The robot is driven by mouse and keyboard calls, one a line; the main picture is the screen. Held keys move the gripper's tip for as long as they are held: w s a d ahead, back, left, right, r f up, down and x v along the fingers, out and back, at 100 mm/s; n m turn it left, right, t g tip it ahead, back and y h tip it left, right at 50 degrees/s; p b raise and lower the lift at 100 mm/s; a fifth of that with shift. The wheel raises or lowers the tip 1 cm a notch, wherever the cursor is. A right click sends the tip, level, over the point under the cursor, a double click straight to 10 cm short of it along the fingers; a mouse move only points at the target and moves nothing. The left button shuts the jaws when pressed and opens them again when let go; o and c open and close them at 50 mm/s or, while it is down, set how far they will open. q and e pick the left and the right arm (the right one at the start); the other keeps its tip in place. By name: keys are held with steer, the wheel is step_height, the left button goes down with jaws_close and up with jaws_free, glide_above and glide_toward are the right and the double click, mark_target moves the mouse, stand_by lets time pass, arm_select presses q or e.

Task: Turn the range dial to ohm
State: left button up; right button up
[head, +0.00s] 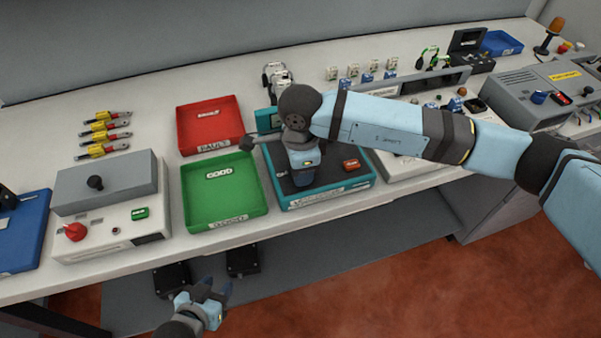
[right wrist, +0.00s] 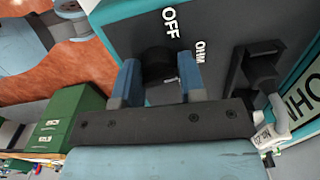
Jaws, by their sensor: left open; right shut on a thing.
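The teal meter (head: 362,183) with a dark top panel stands in the middle of the bench. My right gripper (head: 308,178) is over this panel. In the right wrist view, the black range dial (right wrist: 158,66) sits between the two blue fingers of my right gripper (right wrist: 160,85), which are shut on it. The white OFF mark (right wrist: 170,22) is above the dial and the OHM mark (right wrist: 201,52) is to its right. The dial's pointer cannot be made out. My gripper hides the dial in the head view. My left gripper (head: 207,292) is open and empty in front of the bench.
A green GOOD tray (head: 236,217) and a red FAULT tray (head: 209,148) lie left of the meter. A grey-and-white box (head: 105,190) with a red knob stands further left. Several yellow-and-red tools (head: 105,135) lie behind it.

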steer(key=shift+m+b, duration=0.55)
steer(key=shift+m, duration=0.45)
steer(key=o, duration=0.9)
step_height(320, 180, up, 14)
steer(key=shift+f, duration=0.1)
